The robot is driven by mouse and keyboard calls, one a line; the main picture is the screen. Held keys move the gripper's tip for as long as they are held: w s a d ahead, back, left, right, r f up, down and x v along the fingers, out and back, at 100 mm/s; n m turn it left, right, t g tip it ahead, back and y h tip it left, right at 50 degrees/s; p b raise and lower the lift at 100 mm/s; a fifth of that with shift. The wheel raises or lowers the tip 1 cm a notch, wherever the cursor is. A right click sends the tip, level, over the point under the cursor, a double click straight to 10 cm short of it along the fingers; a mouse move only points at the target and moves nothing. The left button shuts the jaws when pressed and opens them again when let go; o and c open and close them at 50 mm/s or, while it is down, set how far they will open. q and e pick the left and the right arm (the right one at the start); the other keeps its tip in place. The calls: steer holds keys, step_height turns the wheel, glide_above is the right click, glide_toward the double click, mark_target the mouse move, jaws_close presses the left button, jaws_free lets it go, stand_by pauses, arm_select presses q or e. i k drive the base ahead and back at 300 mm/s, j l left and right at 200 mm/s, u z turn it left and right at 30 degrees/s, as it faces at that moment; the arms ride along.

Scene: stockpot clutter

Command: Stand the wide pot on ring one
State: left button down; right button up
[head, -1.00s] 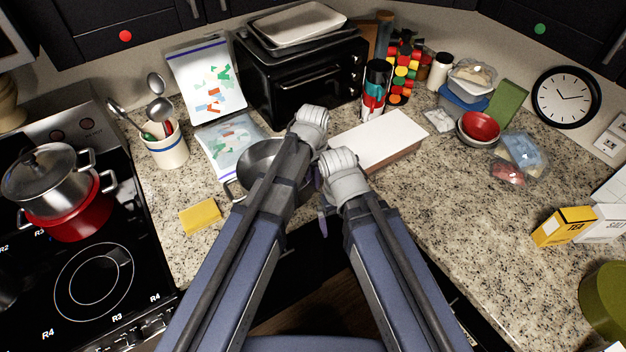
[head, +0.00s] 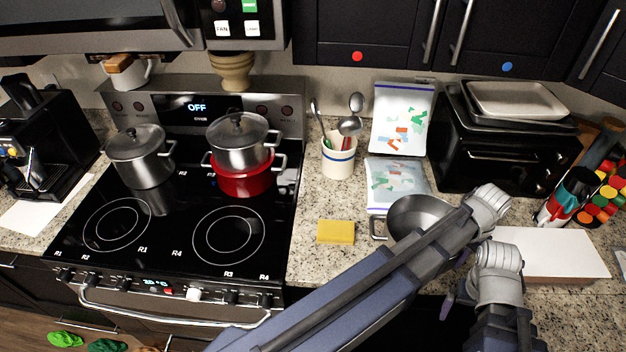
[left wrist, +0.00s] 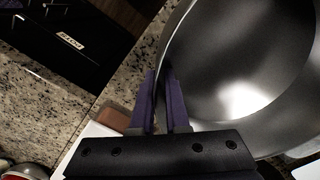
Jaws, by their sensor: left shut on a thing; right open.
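The wide pot (head: 420,213) is an open, shiny steel pan on the counter right of the stove, partly hidden behind my left arm. In the left wrist view, my left gripper (left wrist: 161,78) is shut on the rim of the wide pot (left wrist: 235,75), one finger on each side of the wall. My right gripper (head: 459,291) is low beside it, open, with its fingers mostly hidden. The front-left ring (head: 118,224) is bare, with the label R1 beside its lower right edge.
A lidded pot (head: 141,158) stands behind that ring. Another lidded pot (head: 238,150) is stacked on a red pot (head: 243,181) at the back right. The front-right ring (head: 228,236) is bare. A yellow sponge (head: 335,232) lies between stove and wide pot.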

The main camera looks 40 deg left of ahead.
mark_target(117, 223)
steer(key=k, duration=0.55)
steer(key=k+j+u, duration=0.1)
steer(key=u, duration=1.1)
steer(key=i+j, duration=0.1)
steer(key=j, duration=1.15)
steer(key=i+j, duration=0.15)
steer(key=j, duration=0.5)
